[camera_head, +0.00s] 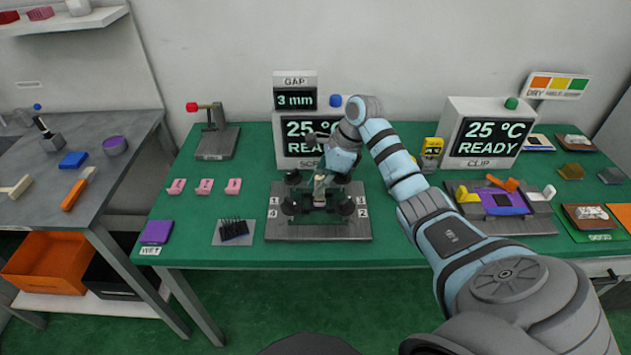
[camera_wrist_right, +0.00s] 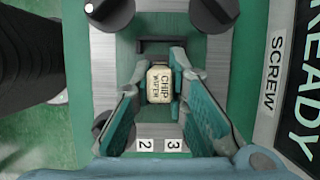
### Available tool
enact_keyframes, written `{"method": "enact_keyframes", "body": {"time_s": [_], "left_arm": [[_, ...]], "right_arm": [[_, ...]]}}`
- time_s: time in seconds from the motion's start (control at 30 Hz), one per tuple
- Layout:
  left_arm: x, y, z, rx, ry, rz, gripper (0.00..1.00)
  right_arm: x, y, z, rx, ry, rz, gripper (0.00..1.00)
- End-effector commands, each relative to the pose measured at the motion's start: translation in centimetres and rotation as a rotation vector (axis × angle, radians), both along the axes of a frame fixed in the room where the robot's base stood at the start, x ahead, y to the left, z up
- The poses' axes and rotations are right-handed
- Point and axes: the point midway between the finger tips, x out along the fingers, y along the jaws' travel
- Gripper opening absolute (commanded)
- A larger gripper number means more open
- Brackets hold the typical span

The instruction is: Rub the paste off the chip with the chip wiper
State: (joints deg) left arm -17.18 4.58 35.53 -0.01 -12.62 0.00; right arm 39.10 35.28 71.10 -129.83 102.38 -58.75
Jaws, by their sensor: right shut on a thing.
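The chip wiper (camera_wrist_right: 158,85), a small cream block lettered with its name, is between the fingers of my right gripper (camera_wrist_right: 160,92) in the wrist view. The gripper is shut on it. In the head view my right gripper (camera_head: 325,172) points down over the grey screw fixture (camera_head: 282,228), and the pale wiper (camera_head: 320,188) shows at its tips. The fixture has black knobs at its corners and a green board in the middle. The chip and any paste on it are hidden under the wiper and fingers; I cannot tell whether the wiper touches it. My left gripper is not in view.
A screen marked SCREW (camera_head: 297,150) stands close behind the fixture. Right is the clip fixture (camera_head: 508,222) with its screen (camera_head: 487,137). Left are a black brush-like block (camera_head: 234,230), pink clips (camera_head: 204,187) and a purple pad (camera_head: 156,232). The front table strip is clear.

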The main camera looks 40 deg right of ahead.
Motion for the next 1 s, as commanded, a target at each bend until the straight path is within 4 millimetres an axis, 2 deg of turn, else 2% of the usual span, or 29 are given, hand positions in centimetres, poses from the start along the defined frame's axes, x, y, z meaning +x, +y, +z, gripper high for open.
{"method": "enact_keyframes", "body": {"time_s": [0.27,0.73,1.0], "left_arm": [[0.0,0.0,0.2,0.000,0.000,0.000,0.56],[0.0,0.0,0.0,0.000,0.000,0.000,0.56],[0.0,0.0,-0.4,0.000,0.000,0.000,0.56]], "right_arm": [[-0.9,-0.7,-0.1,0.000,0.001,0.000,0.00],[0.8,1.7,0.1,0.001,0.000,0.000,0.00],[0.6,0.9,-0.2,-0.001,0.001,-0.001,0.00]]}}
